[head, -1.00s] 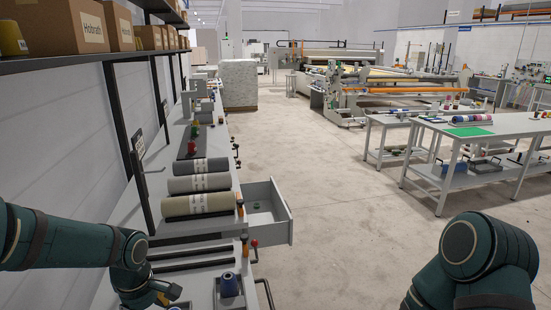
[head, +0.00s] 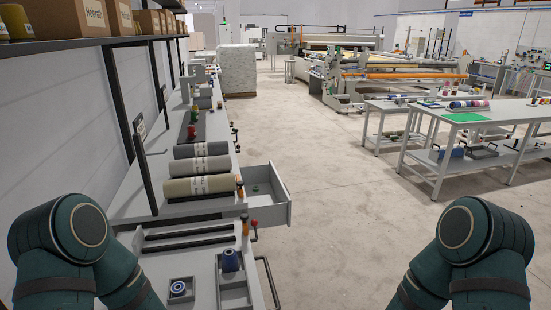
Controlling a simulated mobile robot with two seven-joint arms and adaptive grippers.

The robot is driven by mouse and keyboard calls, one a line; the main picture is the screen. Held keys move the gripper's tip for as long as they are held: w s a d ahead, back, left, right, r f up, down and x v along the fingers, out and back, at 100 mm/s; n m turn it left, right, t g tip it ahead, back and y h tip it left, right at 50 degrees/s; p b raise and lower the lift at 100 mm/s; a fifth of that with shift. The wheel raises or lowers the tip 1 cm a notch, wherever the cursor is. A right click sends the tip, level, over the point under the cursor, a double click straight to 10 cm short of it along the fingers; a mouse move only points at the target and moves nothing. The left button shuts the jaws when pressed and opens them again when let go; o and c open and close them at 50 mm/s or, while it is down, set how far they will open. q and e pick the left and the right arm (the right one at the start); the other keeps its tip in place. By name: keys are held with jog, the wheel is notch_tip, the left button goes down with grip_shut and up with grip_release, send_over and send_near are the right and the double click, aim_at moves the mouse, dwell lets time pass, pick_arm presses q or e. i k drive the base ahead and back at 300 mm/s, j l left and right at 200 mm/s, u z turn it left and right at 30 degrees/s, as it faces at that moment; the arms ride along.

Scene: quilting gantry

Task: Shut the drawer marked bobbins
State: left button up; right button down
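One drawer (head: 272,208) stands pulled out from the right side of the long grey bench, just left of the picture's middle. Its front panel faces the aisle, and a small dark green item (head: 256,190) lies inside. I cannot read a label on the drawer from here. Both my arms show only their dark green upper links, at the lower left and lower right. Neither gripper is in the frame, and neither arm touches the drawer.
The bench (head: 130,234) carries fabric rolls (head: 199,187), a blue spool (head: 230,260) and a small tray with a blue-and-white round item (head: 178,288). A shelf with boxes (head: 96,18) hangs above. The floor aisle (head: 335,220) right of the drawer is clear; white tables (head: 470,135) stand beyond.

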aim_at(271, 207)
jog(key=l, duration=0.45)
jog(key=i+l+u, duration=0.15)
jog(key=l, duration=0.15)
jog(key=i+l+u, duration=0.1)
jog(key=l, duration=0.2)
jog(key=i+l+u, duration=0.15)
jog(key=l, duration=0.2)
jog(key=i+l+u, duration=0.2)
jog(key=i+l, duration=0.2)
jog(key=l, duration=0.25)
jog(key=i+l+u, duration=0.1)
jog(key=l, duration=0.25)
jog(key=i+l+u, duration=0.25)
jog(key=l, duration=0.5)
jog(key=i+u, duration=0.2)
jog(key=i, duration=0.2)
jog(key=i+l+u, duration=0.2)
jog(key=i, duration=0.15)
jog(key=i+l+u, duration=0.25)
jog(key=i, duration=0.15)
jog(key=j, duration=0.1)
